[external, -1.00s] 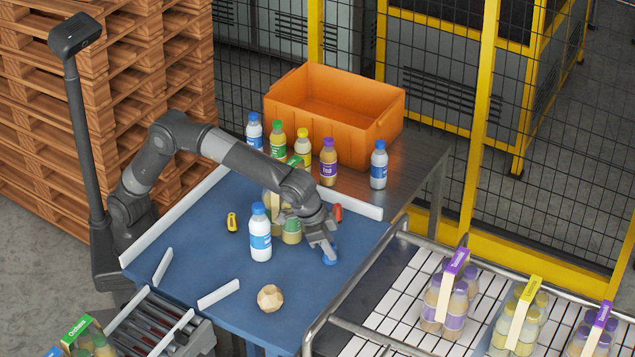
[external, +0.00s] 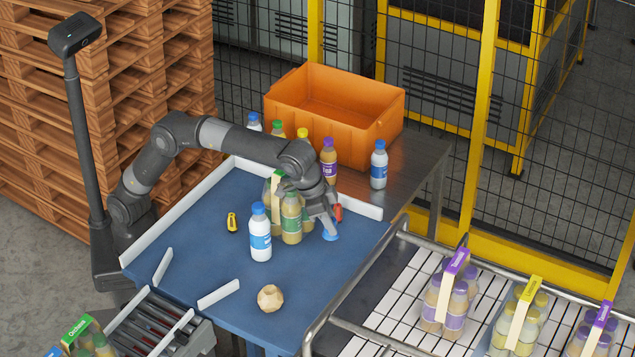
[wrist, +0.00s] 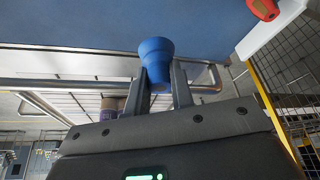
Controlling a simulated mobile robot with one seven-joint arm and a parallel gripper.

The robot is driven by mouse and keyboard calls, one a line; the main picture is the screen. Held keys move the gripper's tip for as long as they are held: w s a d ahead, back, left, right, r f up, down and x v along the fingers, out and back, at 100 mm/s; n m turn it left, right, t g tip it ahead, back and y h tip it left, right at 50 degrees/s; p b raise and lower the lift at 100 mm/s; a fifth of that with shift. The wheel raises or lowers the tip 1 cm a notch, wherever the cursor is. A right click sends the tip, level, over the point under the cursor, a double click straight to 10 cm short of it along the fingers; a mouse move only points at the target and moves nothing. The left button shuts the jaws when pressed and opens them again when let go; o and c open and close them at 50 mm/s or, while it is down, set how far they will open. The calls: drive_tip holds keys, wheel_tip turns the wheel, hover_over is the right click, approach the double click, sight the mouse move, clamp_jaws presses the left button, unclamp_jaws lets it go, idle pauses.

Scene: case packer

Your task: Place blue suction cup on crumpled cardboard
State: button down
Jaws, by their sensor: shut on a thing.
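The blue suction cup (external: 331,236) is held at the fingertips of my gripper (external: 327,224), over the right side of the blue table. In the wrist view the cup (wrist: 156,50) sits between the two fingers of my gripper (wrist: 160,78), with its wide end pointing away from the palm. The crumpled cardboard (external: 270,298) is a beige, faceted lump near the front edge of the blue table, to the left and in front of my gripper. Nothing rests on it.
A white bottle with a blue cap (external: 260,233) and a bottle pack (external: 291,218) stand left of my gripper. A red object (external: 338,212) lies just behind it, also in the wrist view (wrist: 265,8). A yellow tool (external: 232,222) lies farther left. The table around the cardboard is clear.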

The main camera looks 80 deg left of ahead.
drive_tip(key=shift+s+d+r, duration=0.1)
drive_tip(key=shift+r, duration=0.4)
drive_tip(key=s+d+r+m+g+h, duration=0.15)
drive_tip(key=s+d, duration=0.25)
drive_tip(key=s, duration=0.6)
drive_tip(key=s+d+r+m, duration=0.3)
drive_tip(key=s+d, duration=0.1)
drive_tip(key=s, duration=0.6)
drive_tip(key=s+d+r+m+h, duration=0.1)
drive_tip(key=s+d+r+m, duration=0.3)
drive_tip(key=s, duration=0.5)
drive_tip(key=n, duration=0.1)
hover_over(275, 293)
drive_tip(key=s+a, duration=0.1)
drive_tip(key=f, duration=0.7)
drive_tip(key=shift+s+a+f, duration=0.15)
drive_tip(key=shift+a+f, duration=0.05)
drive_tip(key=shift+f, duration=2.25)
drive_tip(key=shift+f, duration=0.15)
drive_tip(key=c, duration=1.3)
unclamp_jaws()
drive_tip(key=shift+o, duration=0.2)
